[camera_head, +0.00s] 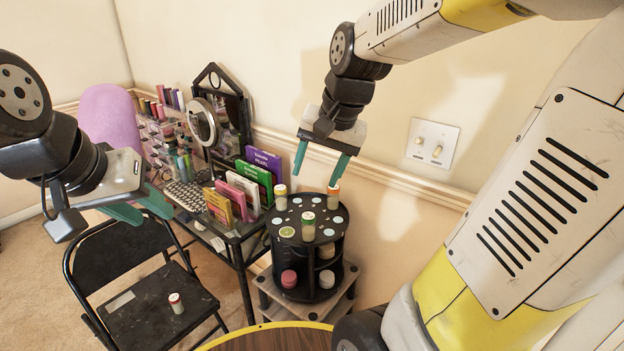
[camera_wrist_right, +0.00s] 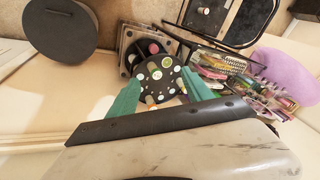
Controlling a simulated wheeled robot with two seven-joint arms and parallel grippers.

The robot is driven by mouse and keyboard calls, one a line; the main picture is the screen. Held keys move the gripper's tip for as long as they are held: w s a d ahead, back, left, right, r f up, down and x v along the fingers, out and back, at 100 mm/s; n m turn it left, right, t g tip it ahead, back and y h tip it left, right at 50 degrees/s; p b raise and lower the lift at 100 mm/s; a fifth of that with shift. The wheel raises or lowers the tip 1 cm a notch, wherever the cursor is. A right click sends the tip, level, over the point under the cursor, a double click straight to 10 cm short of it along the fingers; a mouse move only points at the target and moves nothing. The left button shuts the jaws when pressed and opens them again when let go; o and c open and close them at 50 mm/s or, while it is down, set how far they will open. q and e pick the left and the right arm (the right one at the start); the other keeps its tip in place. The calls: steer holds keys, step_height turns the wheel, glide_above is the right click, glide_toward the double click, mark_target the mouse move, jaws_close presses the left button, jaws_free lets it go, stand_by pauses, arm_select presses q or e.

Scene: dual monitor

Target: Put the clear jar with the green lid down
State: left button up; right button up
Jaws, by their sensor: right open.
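A clear jar with a green-edged lid (camera_head: 308,228) stands upright on the top tier of a round black organizer (camera_head: 297,215). In the right wrist view its lid (camera_wrist_right: 167,62) shows beyond my fingers. My right gripper (camera_head: 317,180) is open and empty, fingers pointing down above the organizer's wall side, apart from the jar. In the right wrist view its fingers (camera_wrist_right: 162,84) spread on either side of the organizer's top. My left gripper (camera_head: 142,208) hangs at the left, over the black chair; its fingers overlap, so their gap is unclear.
Another small jar (camera_head: 176,303) stands on the black chair (camera_head: 150,318). A desk (camera_head: 236,232) with palettes and a mirror is behind. A round wooden table (camera_head: 270,341) is at the front.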

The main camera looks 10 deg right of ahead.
steer(key=s+r+n+t, duration=0.2)
steer(key=s+n, duration=0.3)
steer(key=s, duration=0.4)
steer(key=shift+s+a, duration=0.4)
steer(key=shift+a, duration=0.05)
